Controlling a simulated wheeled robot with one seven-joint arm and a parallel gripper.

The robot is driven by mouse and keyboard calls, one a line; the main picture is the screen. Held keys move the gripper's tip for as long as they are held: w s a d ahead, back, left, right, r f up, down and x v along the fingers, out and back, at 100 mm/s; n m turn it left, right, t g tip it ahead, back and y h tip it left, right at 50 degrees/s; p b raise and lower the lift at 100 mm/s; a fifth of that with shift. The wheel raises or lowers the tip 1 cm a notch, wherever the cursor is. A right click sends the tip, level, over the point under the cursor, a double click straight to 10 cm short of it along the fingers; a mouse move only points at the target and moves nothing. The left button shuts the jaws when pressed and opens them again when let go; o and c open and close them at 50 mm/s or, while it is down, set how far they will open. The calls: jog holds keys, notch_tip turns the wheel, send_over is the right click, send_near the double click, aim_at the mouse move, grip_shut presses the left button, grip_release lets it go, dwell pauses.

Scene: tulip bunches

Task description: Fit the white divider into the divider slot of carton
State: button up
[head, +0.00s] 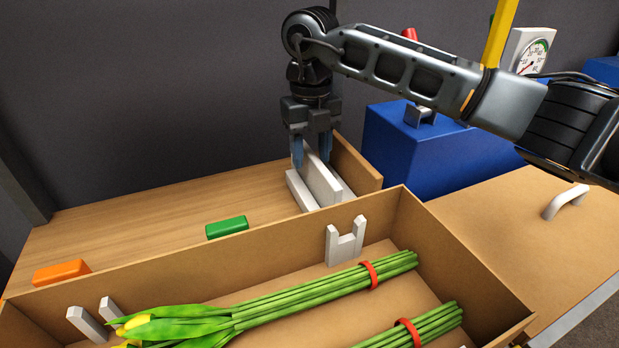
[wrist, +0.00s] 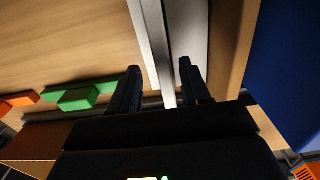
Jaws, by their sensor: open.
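The white divider (head: 322,178) stands upright on edge in a low white holder (head: 300,191) on the wooden surface behind the carton. My gripper (head: 311,152) points down over the far end of the divider. In the wrist view its two fingers (wrist: 158,85) are apart, with the divider's pale edge (wrist: 158,50) running between them. Whether either finger touches it, I cannot tell. The brown carton (head: 270,236) is in front. Its divider slot shows as a white U-shaped bracket (head: 345,242) on the far wall and a pair of white posts (head: 88,322) at the left.
Two tulip bunches (head: 300,293) with red bands lie in the carton. A green block (head: 227,228) and an orange block (head: 62,272) lie on the wooden surface (head: 150,212). A wooden side board (head: 358,165) and a blue box (head: 390,140) stand right of the divider.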

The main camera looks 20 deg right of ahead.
aim_at(313, 171)
jog(key=f, duration=0.5)
jog(key=shift+w+d+p, duration=0.1)
jog(key=shift+d+p, duration=0.2)
jog(key=shift+p, duration=0.05)
grip_shut()
